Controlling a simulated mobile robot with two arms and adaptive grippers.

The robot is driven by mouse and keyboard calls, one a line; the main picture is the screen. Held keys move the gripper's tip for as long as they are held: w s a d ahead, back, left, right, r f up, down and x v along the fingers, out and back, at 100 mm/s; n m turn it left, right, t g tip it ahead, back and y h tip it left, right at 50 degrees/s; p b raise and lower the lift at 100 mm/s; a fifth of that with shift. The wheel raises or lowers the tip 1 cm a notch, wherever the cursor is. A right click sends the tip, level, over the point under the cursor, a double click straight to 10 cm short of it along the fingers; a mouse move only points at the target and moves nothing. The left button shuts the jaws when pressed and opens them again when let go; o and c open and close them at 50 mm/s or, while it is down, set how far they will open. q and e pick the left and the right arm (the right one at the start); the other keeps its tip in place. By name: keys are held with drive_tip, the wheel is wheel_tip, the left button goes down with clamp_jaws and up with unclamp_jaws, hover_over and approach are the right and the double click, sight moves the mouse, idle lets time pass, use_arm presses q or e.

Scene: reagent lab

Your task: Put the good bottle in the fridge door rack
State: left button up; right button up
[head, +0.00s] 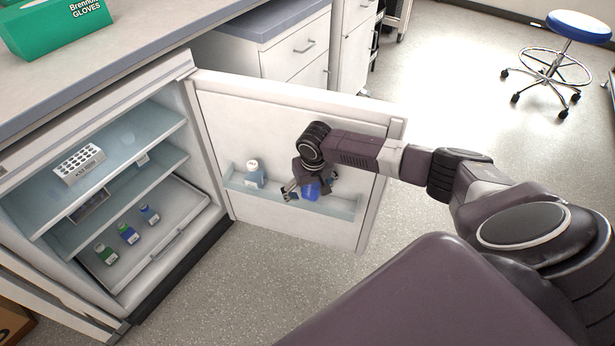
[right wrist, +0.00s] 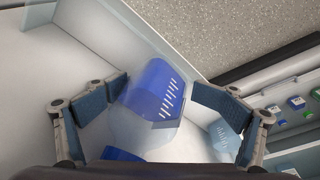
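In the right wrist view this bottle (right wrist: 152,92) lies between the two spread fingers of my right gripper (right wrist: 160,92). The fingers look open, with a gap at the right finger; contact on the left is unclear. A white-capped bottle with a pale blue label (head: 254,176) stands in the rack to the left. My left gripper is not in view.
The open fridge has a white tube rack (head: 79,163) on its top shelf. A green glove box (head: 55,25) is on the counter; a blue stool (head: 579,26) stands far right.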

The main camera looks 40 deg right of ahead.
sight(313, 188)
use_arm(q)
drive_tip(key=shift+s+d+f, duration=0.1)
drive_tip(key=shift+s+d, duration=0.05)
use_arm(e)
drive_tip(key=shift+w+d+r+h, duration=0.1)
drive_tip(key=shift+w+d+h, duration=0.05)
drive_tip(key=shift+d, duration=0.65)
drive_tip(key=shift+w+d+r+h, duration=0.1)
drive_tip(key=shift+d+h, duration=0.05)
drive_tip(key=shift+d, duration=0.6)
drive_tip(key=shift+a+r, duration=0.1)
drive_tip(key=shift+r, duration=0.3)
drive_tip(key=r, duration=0.3)
drive_tip(key=s+a+r, duration=0.1)
drive_tip(key=r, duration=0.2)
drive_tip(key=s+a+r, duration=0.1)
drive_tip(key=r, duration=0.3)
drive_tip(key=shift+a, duration=0.25)
drive_tip(key=shift+s+a+r, duration=0.25)
drive_tip(key=shift+a+r, duration=0.05)
drive_tip(key=shift+r, duration=0.15)
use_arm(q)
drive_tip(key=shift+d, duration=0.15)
use_arm(e)
drive_tip(key=shift+f, duration=0.1)
